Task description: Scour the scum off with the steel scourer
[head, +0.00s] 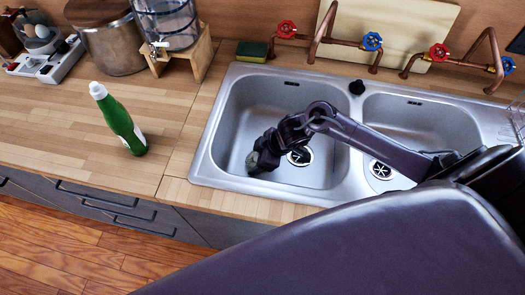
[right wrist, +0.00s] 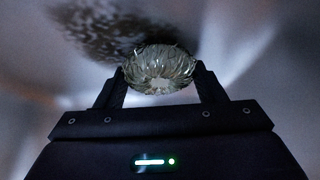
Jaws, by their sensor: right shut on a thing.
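My right gripper (head: 264,153) reaches down into the left basin of the steel double sink (head: 207,165). It is shut on the steel scourer, a round, shiny, curly metal pad that shows between the fingers in the right wrist view (right wrist: 160,70). In the head view the scourer (head: 253,161) is a small greyish lump at the gripper's tip, near the basin's left side. A dark speckled patch of scum (right wrist: 105,30) lies on the grey surface beyond the scourer in the right wrist view. I cannot tell if the scourer touches it. My left gripper is not in view.
A green bottle (head: 120,122) stands on the wooden counter left of the sink. A sponge (head: 251,51) lies behind the sink. Copper pipes with red and blue taps (head: 372,41) run along the back. A water dispenser (head: 168,25) stands back left. The sink's right basin (head: 420,125) lies under my arm.

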